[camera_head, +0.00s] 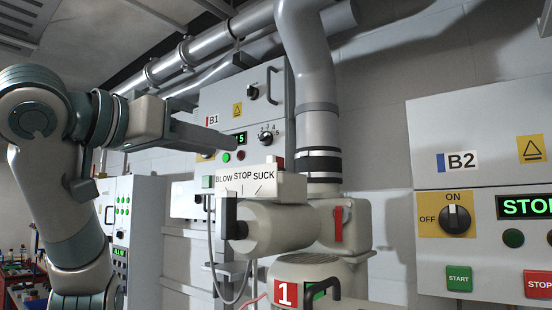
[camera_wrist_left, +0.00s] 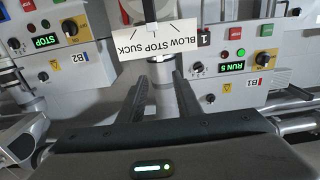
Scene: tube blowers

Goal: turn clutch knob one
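Blower unit 1 stands in the middle of the head view, with a red "1" plate (camera_head: 285,294) low on it. A white BLOW STOP SUCK sign (camera_head: 246,180) sits on top of its grey cylinder (camera_head: 285,228). A dark upright knob bar (camera_head: 229,218) is at the cylinder's left end, below the sign. My left gripper (camera_head: 218,141) is above and left of the sign, apart from it. In the left wrist view the two dark fingers (camera_wrist_left: 160,85) are spread with nothing between them. The sign (camera_wrist_left: 155,40) lies beyond their tips, with a dark bar (camera_wrist_left: 150,10) behind it.
Panel B1 (camera_head: 213,100) is behind my left gripper; its display reads RUN 5 in the wrist view (camera_wrist_left: 232,66). Panel B2 (camera_head: 480,200) at the right reads STOP.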

